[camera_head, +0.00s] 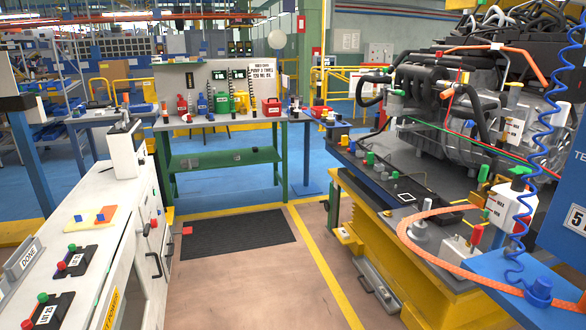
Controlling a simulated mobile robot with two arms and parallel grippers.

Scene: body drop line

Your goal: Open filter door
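I cannot identify a filter door for certain. A white cabinet (120,235) on the left has dark handles (154,265) on the side facing the aisle. A white upright box (127,158) with a grey and dark top stands at its far end. A white labelled box (508,208) with a dark top stands on the right, beside the machine assembly (455,105). No door is seen standing open. Neither of my grippers shows in the head view.
The brown floor aisle (250,290) with a dark mat (238,242) is clear. A bench (225,115) with coloured containers stands at the back. A yellow-framed platform (385,235) bounds the right.

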